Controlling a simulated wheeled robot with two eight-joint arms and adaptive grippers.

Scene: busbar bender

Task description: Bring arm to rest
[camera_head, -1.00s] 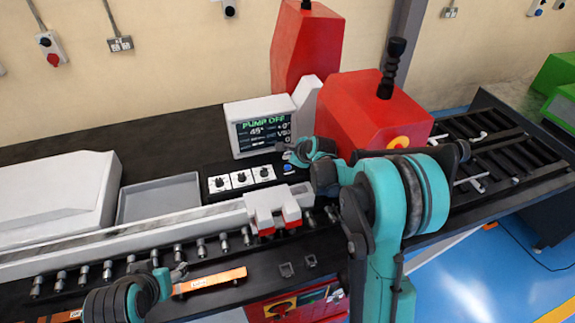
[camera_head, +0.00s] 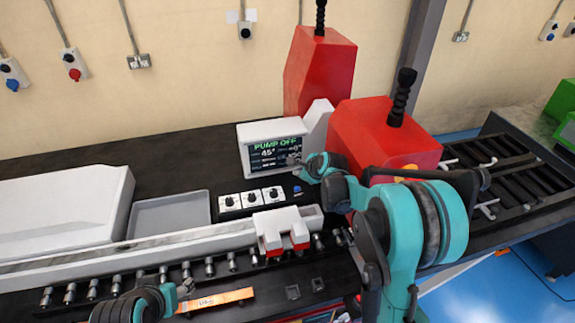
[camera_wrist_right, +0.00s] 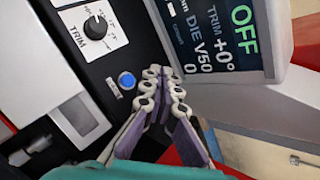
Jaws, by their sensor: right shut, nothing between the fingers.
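My right arm comes in from the lower right and bends over the bench. Its gripper (camera_head: 298,175) is in front of the display, close to the blue button (camera_head: 297,190). In the right wrist view the fingers (camera_wrist_right: 164,76) are together and empty, between the blue button (camera_wrist_right: 126,80) and the screen edge, apparently clear of both. My left gripper (camera_head: 186,287) is at the lower left, by the near end of an orange bar (camera_head: 222,299). It is small, and whether it is open or shut does not show.
The display (camera_head: 274,155) reads PUMP OFF. Three dial panels (camera_head: 251,199) lie below it. Red machine housings (camera_head: 385,135) stand behind my right arm. A grey tray (camera_head: 170,215) and a white cover (camera_head: 60,215) are on the left. A slotted rack (camera_head: 500,180) is at the right.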

